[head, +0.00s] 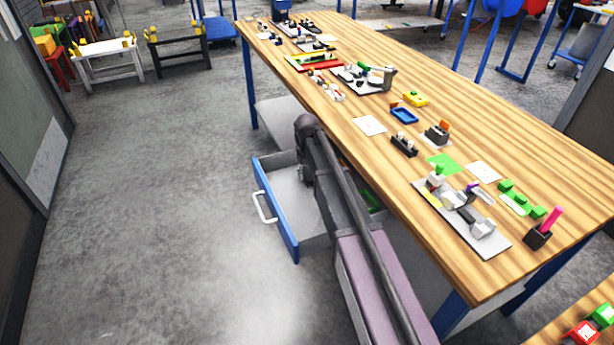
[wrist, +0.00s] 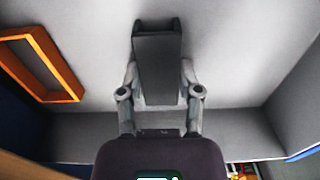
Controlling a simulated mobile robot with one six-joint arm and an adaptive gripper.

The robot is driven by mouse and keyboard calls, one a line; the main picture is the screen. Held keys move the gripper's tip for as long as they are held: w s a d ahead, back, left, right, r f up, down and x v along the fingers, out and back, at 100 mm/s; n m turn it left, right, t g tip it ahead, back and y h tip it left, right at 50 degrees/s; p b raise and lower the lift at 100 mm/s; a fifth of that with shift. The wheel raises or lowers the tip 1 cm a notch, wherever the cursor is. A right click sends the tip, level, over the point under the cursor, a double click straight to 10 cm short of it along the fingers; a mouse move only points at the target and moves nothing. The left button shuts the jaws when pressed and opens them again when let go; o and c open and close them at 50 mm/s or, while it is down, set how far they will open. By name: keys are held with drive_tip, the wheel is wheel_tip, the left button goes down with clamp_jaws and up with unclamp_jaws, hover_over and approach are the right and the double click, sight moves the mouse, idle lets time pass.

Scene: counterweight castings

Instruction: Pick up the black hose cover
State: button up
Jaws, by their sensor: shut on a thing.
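A dark, block-like piece (wrist: 158,55), which appears to be the black hose cover, sits between the fingers of my gripper (wrist: 159,88) in the wrist view. My gripper is shut on it. Behind it is the pale grey floor of an open drawer (head: 286,222). The drawer has a blue front and a white handle. In the head view my arm hides the fingertips and the held piece. I cannot tell whether the piece touches the drawer floor.
An orange rectangular frame (wrist: 42,65) lies in the drawer at the left of the wrist view. A wooden workbench (head: 420,125) stands above and right of the drawer, carrying many small parts. The grey floor (head: 150,200) to the left is clear.

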sight(307, 173)
drive_tip(key=shift+r, duration=0.1)
idle(0.3)
wheel_tip(307, 173, up, 3)
drive_tip(key=p, duration=0.3)
drive_tip(key=s, duration=0.5)
drive_tip(key=s+r+p, duration=0.1)
drive_tip(key=s, duration=0.4)
drive_tip(key=s+a+p, duration=0.1)
drive_tip(key=s, duration=0.5)
drive_tip(key=shift+a+r, duration=0.1)
drive_tip(key=shift+r, duration=0.3)
drive_tip(key=shift+r, duration=0.1)
